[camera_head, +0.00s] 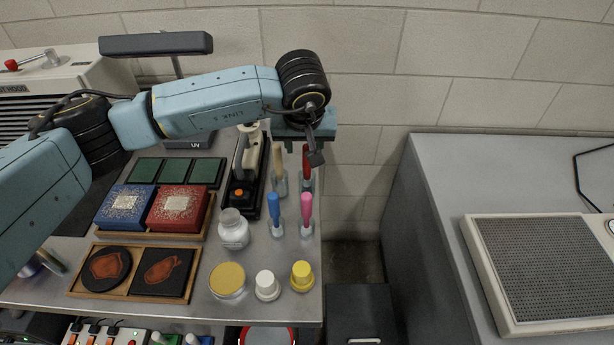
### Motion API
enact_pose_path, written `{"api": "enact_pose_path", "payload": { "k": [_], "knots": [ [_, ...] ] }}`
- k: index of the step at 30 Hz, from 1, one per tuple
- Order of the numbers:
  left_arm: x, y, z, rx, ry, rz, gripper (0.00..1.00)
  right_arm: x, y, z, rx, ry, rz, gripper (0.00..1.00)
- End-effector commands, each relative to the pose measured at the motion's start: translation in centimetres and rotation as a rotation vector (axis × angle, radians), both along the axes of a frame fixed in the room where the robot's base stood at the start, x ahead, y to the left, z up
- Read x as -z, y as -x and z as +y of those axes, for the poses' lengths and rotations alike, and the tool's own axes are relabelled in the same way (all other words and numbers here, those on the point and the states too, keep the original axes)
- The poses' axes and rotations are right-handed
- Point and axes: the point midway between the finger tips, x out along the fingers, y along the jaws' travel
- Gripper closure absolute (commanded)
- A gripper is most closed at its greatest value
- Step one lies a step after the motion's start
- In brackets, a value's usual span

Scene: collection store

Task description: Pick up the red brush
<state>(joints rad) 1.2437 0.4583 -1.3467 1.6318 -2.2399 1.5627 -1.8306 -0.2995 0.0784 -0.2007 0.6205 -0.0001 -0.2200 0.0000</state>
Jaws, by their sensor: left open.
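The red brush (306,163) stands upright at the back right of the table, with its lower end in a small clear holder. My left gripper (309,148) is over the red brush, pointing down, and hides part of its top. The left gripper is open; one dark finger shows just right of the brush, and I cannot tell whether they touch. A tan brush (278,160) stands just left of it. A blue brush (273,206) and a pink brush (306,208) stand in front. My right gripper is not in view.
A black stand with a white-handled tool (249,160) is left of the brushes. A glass jar (233,230), yellow-lidded jar (227,279), white cap (267,284) and yellow cap (302,275) stand in front. A gap separates the table from the grey cabinet (430,190) at right.

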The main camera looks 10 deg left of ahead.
Motion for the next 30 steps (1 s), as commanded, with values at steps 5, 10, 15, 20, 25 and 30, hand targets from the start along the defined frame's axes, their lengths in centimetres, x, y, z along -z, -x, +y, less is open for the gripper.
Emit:
{"api": "enact_pose_path", "payload": {
  "k": [5, 10, 15, 20, 25, 30],
  "knots": [
    [1.5, -0.6, -0.1, -0.002, 0.001, 0.004, 0.57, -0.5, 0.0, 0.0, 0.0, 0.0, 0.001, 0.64],
    [3.9, -1.7, -0.2, -0.003, 0.001, 0.002, 0.57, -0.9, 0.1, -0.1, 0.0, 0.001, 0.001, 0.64],
    [4.9, -2.1, -0.2, 0.0, 0.002, 0.0, 0.57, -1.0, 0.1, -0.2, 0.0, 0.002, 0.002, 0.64],
    [5.0, -2.2, -0.2, 0.0, 0.002, -0.001, 0.57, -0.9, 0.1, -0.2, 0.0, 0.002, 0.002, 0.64],
    [4.9, -2.2, -0.1, -0.001, 0.001, 0.0, 0.74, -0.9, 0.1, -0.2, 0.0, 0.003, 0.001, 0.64],
    [4.9, -2.2, -0.1, -0.001, 0.001, 0.0, 0.96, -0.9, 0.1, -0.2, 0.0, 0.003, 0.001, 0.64]
  ]
}}
